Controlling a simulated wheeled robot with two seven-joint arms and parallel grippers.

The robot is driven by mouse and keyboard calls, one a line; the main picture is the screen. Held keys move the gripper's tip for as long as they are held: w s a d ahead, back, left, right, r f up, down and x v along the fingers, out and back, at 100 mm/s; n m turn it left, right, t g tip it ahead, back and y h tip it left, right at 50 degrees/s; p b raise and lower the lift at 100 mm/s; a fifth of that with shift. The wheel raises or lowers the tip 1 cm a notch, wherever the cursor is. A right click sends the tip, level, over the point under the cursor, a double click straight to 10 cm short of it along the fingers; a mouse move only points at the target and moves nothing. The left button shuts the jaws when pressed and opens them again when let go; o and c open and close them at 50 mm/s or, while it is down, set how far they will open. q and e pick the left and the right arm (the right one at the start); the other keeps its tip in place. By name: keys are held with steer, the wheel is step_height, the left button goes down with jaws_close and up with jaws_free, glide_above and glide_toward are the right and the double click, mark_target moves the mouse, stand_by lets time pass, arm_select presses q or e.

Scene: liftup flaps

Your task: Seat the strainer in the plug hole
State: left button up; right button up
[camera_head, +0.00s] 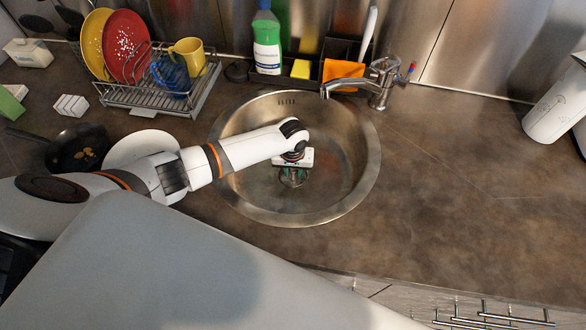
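The round steel sink (345,190) is set in the brown worktop at the centre of the view. My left arm reaches in from the left, and my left gripper (293,178) points down into the middle of the bowl. Its fingertips are small and partly hidden under the white gripper body, so I cannot tell whether they are open or shut. Something dark and metallic shows around the fingertips; I cannot tell whether it is the strainer, the plug hole or both. My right gripper is out of view.
The tap (378,82) stands behind the sink's right rim. A dish rack (180,100) with plates and a mug is at the back left. A green bottle (266,42) and a sponge (301,69) stand behind the sink.

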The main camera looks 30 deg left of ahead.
mark_target(293, 173)
arm_select(q)
steer(key=shift+o, duration=1.2)
step_height(293, 173, up, 12)
steer(key=shift+s+d+p, duration=0.15)
steer(key=shift+s+p, duration=0.15)
steer(key=shift+s, duration=0.15)
steer(key=shift+r, duration=0.1)
